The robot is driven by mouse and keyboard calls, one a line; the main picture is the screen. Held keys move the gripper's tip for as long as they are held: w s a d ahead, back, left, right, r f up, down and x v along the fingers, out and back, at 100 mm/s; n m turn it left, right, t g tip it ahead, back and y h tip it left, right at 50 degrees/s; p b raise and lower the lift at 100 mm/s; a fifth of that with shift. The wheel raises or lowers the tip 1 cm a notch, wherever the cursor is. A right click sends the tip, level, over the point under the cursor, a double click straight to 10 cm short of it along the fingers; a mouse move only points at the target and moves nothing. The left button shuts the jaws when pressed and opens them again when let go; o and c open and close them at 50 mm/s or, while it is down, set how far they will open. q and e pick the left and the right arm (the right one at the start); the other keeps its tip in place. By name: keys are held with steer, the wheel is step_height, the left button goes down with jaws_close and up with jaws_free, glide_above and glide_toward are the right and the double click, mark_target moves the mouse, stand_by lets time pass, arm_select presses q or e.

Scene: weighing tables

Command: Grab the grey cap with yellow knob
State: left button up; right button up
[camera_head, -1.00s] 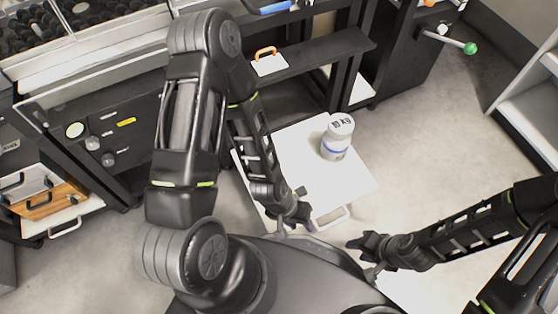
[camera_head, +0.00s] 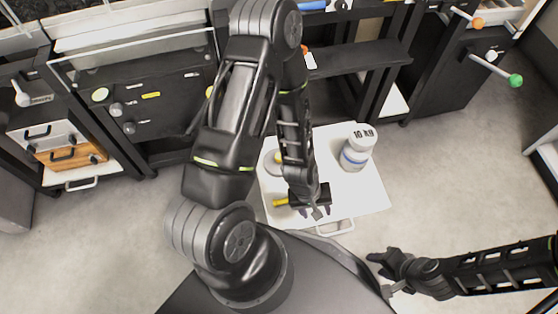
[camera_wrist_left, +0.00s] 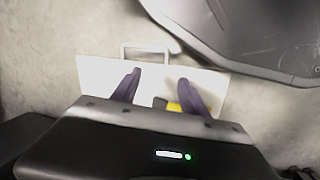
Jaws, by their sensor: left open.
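A grey round piece (camera_head: 270,164) with a bit of yellow on it lies on the white tray (camera_head: 369,194), partly hidden behind my left arm; it looks like the grey cap with yellow knob. My left gripper (camera_head: 316,211) points down over the tray's front part, apart from that piece. In the left wrist view my left gripper (camera_wrist_left: 160,80) has its fingers spread, with nothing held between them. A yellow piece (camera_wrist_left: 173,106) shows beside one finger there, and a yellow bar (camera_head: 281,202) shows beside the gripper in the head view. My right gripper (camera_head: 377,264) is right of the tray, empty, its fingers apart.
A white weight (camera_head: 357,148) marked 10 KG stands on the tray's right side. The tray has a front handle (camera_head: 335,228). Dark cabinets (camera_head: 165,105) and a dark shelf (camera_head: 355,57) stand behind. The floor right of the tray is clear.

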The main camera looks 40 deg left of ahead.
arm_select(q)
steer(key=w+a+f+n+y, duration=0.1)
steer(key=w+a+n, duration=0.2)
steer(key=a+n, duration=0.4)
steer(key=w+a+n+y, duration=0.1)
steer(key=w+a+n, duration=0.2)
steer(key=a+n, duration=0.45)
steer(key=n+y+b, duration=0.1)
steer(key=n, duration=1.4)
glide_toward(279, 156)
steer(key=shift+s+f+t, duration=0.1)
steer(key=shift+f+t, duration=0.2)
steer(key=shift+f, duration=0.1)
steer(key=shift+f, duration=0.1)
steer(key=shift+w+f+m+b, duration=0.1)
steer(key=shift+f+m+b, duration=0.05)
steer(key=shift+f+b, duration=0.4)
steer(key=shift+w+f+m+b, duration=0.1)
steer(key=shift+f+b, duration=0.2)
steer(key=shift+f, duration=0.35)
steer(key=shift+f, duration=0.1)
step_height(279, 156, down, 4)
steer(key=b, duration=0.3)
steer(key=shift+w+a+f, duration=0.15)
steer(key=shift+a+f, duration=0.05)
steer(key=shift+w+f, duration=0.15)
steer(key=shift+f, duration=0.2)
